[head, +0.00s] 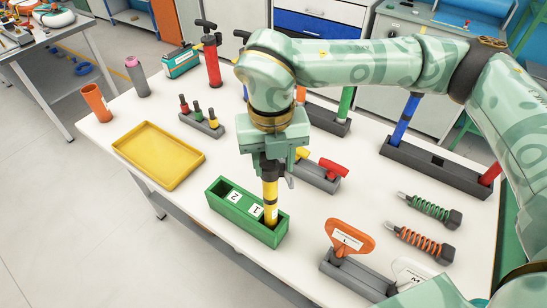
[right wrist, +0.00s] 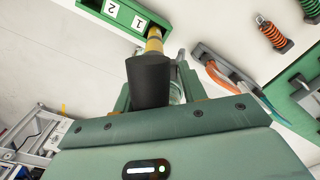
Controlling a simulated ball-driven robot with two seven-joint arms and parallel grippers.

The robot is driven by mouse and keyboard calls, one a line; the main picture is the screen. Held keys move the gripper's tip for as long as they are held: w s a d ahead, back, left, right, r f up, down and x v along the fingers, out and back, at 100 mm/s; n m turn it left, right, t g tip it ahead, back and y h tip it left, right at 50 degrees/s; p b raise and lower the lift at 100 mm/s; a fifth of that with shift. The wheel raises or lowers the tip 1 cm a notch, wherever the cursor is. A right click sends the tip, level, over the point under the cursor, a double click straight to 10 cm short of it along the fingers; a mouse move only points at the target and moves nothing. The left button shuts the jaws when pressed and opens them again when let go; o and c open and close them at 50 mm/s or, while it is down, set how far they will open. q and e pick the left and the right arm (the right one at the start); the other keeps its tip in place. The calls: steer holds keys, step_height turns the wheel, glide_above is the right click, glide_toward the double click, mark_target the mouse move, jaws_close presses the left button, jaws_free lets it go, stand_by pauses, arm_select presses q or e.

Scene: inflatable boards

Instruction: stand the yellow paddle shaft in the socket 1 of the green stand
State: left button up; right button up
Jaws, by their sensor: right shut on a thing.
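The yellow paddle shaft (head: 270,196) has dark bands and a black grip at its top. My right gripper (head: 271,160) is shut on that black grip (right wrist: 150,80) and holds the shaft nearly upright. The green stand (head: 228,213) is a long box near the table's front edge, with labels 2 and 1. The shaft's lower end is at the opening beside label 1, and the stand also shows in the right wrist view (right wrist: 97,8). I cannot tell how deep the tip sits. My left gripper is not in view.
A yellow tray (head: 157,158) lies to the left of the stand. A grey rack with an orange handle (head: 349,238) stands to the right, near two spring tools (head: 425,241). A grey block with red and yellow handles (head: 320,175) is close behind my gripper.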

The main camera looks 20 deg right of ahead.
steer(key=shift+f+b, duration=0.6)
steer(key=shift+f, duration=0.25)
steer(key=o, duration=1.3)
steer(key=shift+c, duration=0.2)
steer(key=r, duration=1.1)
steer(key=r+p, duration=0.1)
steer(key=r, duration=0.4)
steer(key=shift+a+r, duration=0.2)
steer(key=shift+a, duration=0.05)
